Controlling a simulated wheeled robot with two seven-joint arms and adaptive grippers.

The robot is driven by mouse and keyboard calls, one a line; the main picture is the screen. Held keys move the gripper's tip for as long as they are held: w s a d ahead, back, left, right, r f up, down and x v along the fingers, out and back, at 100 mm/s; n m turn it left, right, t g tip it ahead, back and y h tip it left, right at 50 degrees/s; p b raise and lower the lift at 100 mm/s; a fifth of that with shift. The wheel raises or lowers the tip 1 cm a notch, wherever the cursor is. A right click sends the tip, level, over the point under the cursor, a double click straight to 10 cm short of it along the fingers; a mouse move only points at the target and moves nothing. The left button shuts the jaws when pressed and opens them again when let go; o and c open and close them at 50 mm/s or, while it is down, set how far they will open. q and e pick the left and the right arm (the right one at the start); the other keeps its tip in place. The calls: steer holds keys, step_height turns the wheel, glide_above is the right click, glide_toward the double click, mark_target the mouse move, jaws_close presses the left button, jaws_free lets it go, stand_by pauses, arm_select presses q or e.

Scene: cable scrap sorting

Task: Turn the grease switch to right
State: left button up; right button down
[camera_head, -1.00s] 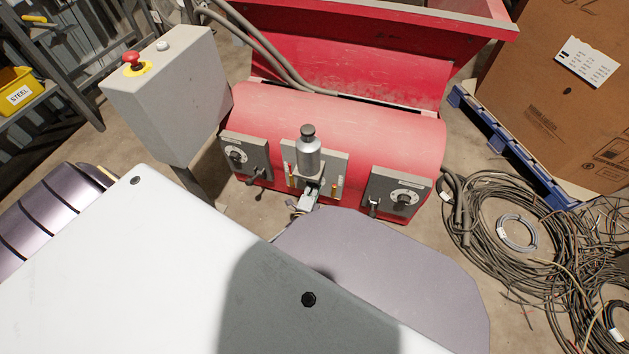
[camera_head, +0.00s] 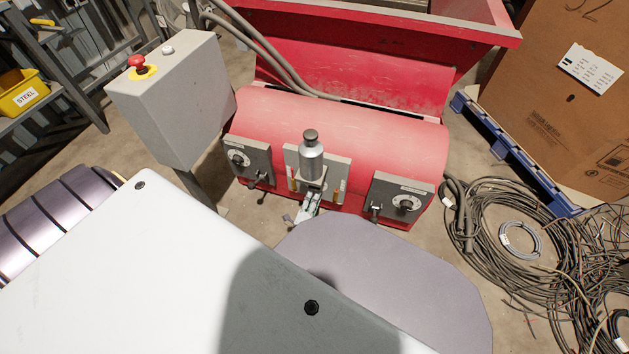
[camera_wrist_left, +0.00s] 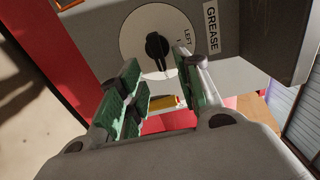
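The grease switch is a black knob (camera_wrist_left: 157,48) on a white round dial (camera_wrist_left: 130,35), with the words LEFT and GREASE beside it in the left wrist view. The knob's long axis stands nearly upright in that view. My left gripper (camera_wrist_left: 157,75) is open and empty, its green-padded fingers on either side of the knob in the picture. I cannot tell how close they are in depth; no touch shows. In the head view the gripper (camera_head: 305,210) is small, below the metal bottle (camera_head: 311,160). My right gripper is not in view.
The red machine (camera_head: 350,135) carries a left dial panel (camera_head: 262,160) and a right dial panel (camera_head: 420,193). Their labels are too small to read there. A grey box with a red button (camera_head: 137,62) stands left. Coiled cables (camera_head: 490,230) and a cardboard box (camera_head: 550,110) are right.

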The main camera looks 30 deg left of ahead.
arm_select(q)
steer(key=shift+v, duration=1.3)
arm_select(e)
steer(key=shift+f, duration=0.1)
